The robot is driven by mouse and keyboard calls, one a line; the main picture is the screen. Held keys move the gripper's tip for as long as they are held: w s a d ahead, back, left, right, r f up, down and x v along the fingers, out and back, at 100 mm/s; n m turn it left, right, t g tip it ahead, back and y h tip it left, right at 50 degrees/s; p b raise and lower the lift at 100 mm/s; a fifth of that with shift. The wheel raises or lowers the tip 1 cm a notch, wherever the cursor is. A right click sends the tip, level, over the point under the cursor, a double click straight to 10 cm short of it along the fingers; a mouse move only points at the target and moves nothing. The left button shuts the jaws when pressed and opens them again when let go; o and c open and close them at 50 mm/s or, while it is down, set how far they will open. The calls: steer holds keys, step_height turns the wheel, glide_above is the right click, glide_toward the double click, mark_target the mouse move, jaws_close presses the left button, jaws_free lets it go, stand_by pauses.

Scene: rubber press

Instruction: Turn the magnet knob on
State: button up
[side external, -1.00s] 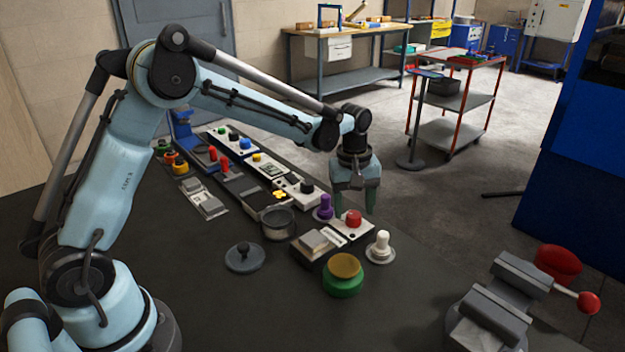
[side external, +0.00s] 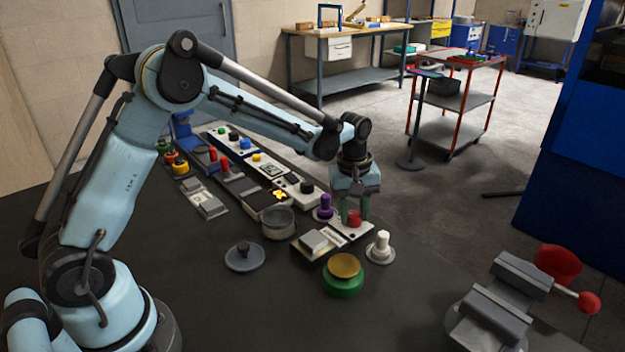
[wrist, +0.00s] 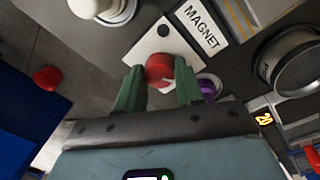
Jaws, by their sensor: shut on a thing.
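The magnet knob is a red round knob (side external: 354,216) on a white plate (side external: 352,230) at the right end of the panel row. In the wrist view the red knob (wrist: 160,68) sits beside a label reading MAGNET (wrist: 201,23). My gripper (side external: 354,212) points down over the plate, its green fingers on either side of the knob. In the wrist view my gripper (wrist: 159,82) is shut on the knob, which partly hides between the fingertips. The knob's pointer direction cannot be told.
A purple knob (side external: 325,208) stands close on the left and a white knob (side external: 380,247) close on the right. A green-based button with a yellow top (side external: 344,270) is in front. A grey vise (side external: 495,295) is at the lower right. The table's front middle is clear.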

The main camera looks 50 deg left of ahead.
steer(key=m, duration=0.4)
steer(key=shift+m, duration=0.3)
steer(key=m, duration=0.4)
steer(key=shift+m, duration=0.3)
steer(key=m, duration=0.4)
steer(key=shift+a+m+g, duration=0.1)
steer(key=shift+m+g, duration=0.2)
steer(key=shift+m, duration=2.1)
steer(key=shift+w, duration=0.1)
steer(key=o, duration=1)
steer(key=shift+o, duration=0.2)
